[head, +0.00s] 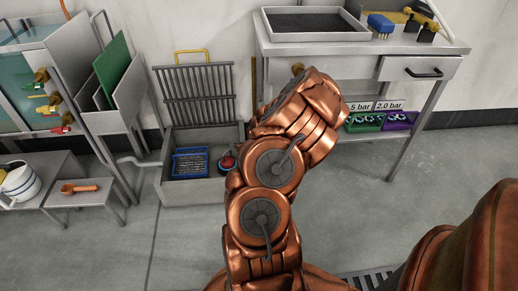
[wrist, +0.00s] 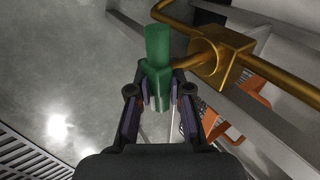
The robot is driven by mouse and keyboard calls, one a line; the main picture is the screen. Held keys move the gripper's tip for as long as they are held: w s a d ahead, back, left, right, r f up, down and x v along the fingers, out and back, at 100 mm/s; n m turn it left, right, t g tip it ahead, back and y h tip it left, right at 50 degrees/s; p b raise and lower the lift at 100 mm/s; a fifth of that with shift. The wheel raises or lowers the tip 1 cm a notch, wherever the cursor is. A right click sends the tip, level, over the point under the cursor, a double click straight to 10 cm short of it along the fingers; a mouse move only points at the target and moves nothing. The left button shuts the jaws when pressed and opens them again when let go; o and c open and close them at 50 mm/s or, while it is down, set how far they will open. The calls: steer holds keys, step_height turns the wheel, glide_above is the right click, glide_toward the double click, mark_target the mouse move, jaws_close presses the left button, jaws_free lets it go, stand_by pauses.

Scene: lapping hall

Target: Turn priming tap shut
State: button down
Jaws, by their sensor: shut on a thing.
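The tap's green handle (wrist: 158,55) shows in the wrist view, upright in the picture. Its lower end is between the two fingers of my gripper (wrist: 160,105), which is shut on it. A brass stem joins the handle to a brass valve body (wrist: 222,55) on its right. A brass pipe (wrist: 280,82) runs from the valve body to the lower right. In the head view my copper arm hides the gripper and the handle.
A grey workbench (head: 365,48) stands at the back, with an open drawer (head: 420,68) at right. A sink trough (head: 190,190) with a blue basket is left of my arm.

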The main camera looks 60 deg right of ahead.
steer(key=shift+s+d, duration=0.1)
steer(key=shift+d, duration=0.05)
stand_by(0.3)
steer(key=c, duration=1.1)
jaws_free()
steer(key=shift+t, duration=0.3)
steer(key=shift+v, duration=5.95)
steer(key=shift+r, duration=0.1)
